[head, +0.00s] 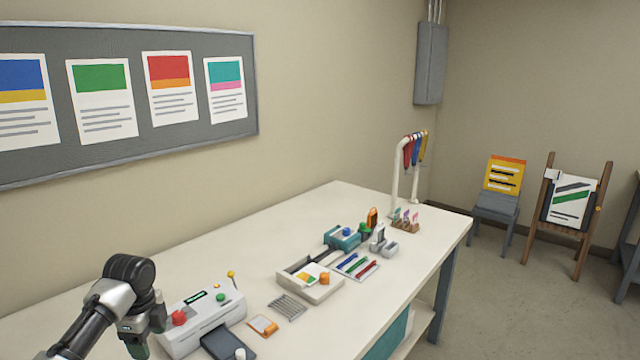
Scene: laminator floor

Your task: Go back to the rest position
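My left arm comes in at the lower left, with its gripper (138,340) pointing down beside the left end of the white laminator (203,315). A dark green bit shows at its lower end near the picture's bottom edge; I cannot tell whether it is a finger or something held, nor whether the gripper is open or shut. The laminator has a red knob (179,317) and a green knob (220,297) on top. My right gripper is not in view.
The white worktable (330,215) runs along the wall. On it are a dark tray (228,343), an orange-edged card (263,325), a grey rack (287,306), a cream tray (320,290), pens (357,266) and a lanyard stand (394,185). The table's back strip is clear.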

